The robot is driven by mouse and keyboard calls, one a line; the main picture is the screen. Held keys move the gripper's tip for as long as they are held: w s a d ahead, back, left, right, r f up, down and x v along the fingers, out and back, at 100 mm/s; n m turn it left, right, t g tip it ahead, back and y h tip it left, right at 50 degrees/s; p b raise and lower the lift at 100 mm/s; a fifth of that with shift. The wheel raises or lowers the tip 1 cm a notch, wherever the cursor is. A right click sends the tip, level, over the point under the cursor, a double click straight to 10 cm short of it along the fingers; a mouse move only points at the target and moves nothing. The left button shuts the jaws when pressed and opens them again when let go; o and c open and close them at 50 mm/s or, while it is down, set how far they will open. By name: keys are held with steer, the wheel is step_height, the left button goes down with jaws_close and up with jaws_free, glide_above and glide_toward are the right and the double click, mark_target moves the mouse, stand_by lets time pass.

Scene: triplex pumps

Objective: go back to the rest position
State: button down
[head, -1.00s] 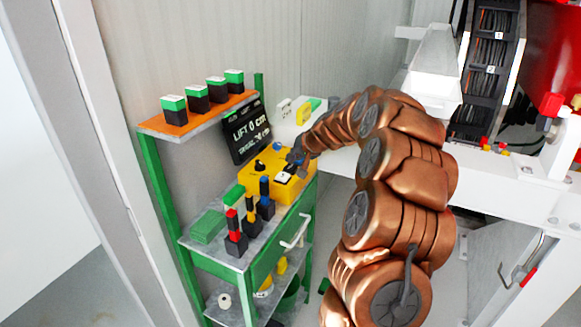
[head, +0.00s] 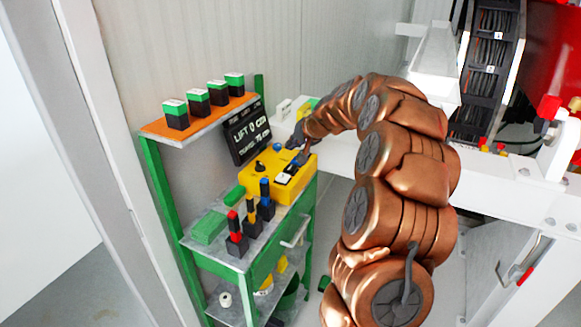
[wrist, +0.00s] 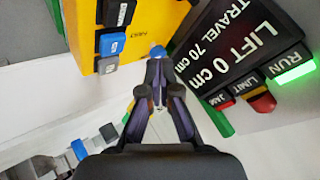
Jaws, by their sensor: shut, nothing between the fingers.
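My gripper (head: 297,150) is at the end of my copper-coloured arm, close over the back right of the yellow control box (head: 260,178). In the wrist view my gripper (wrist: 157,70) has its dark fingers together with nothing between them. The yellow box (wrist: 82,22) fills the upper left there, with blue and dark buttons. A blue knob (wrist: 158,52) shows just beyond the fingertips; I cannot tell whether they touch it. The black display (wrist: 235,55) reads "LIFT 0 cm" and "TRAVEL 70 cm", with a lit green RUN lamp (wrist: 296,72).
A green cart (head: 262,262) carries the box and several coloured-handled switches. An orange shelf (head: 205,120) above it holds several green-and-black blocks. A white beam (head: 500,170) runs behind my arm to the right. A pale wall (head: 185,40) stands behind the cart.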

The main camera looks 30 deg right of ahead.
steer(key=shift+a, duration=0.1)
stand_by(0.3)
steer(key=s+a+n+g+y, duration=0.1)
steer(key=s+a+n+g, duration=0.2)
steer(key=s+a, duration=0.8)
steer(key=s+a+n+g+y, duration=0.15)
steer(key=s+a, duration=0.45)
steer(key=a, duration=0.9)
steer(key=s+a+f+n+g+h, duration=0.1)
steer(key=s+f+g+h, duration=0.1)
steer(key=s, duration=1.3)
steer(key=s+a+f+n+g+h, duration=0.1)
steer(key=s+g, duration=0.3)
steer(key=s, duration=1.1)
steer(key=shift+s+a+f+n+h, duration=0.15)
steer(key=shift+f+n+h, duration=0.2)
steer(key=shift+f+n, duration=0.25)
steer(key=shift+g, duration=0.25)
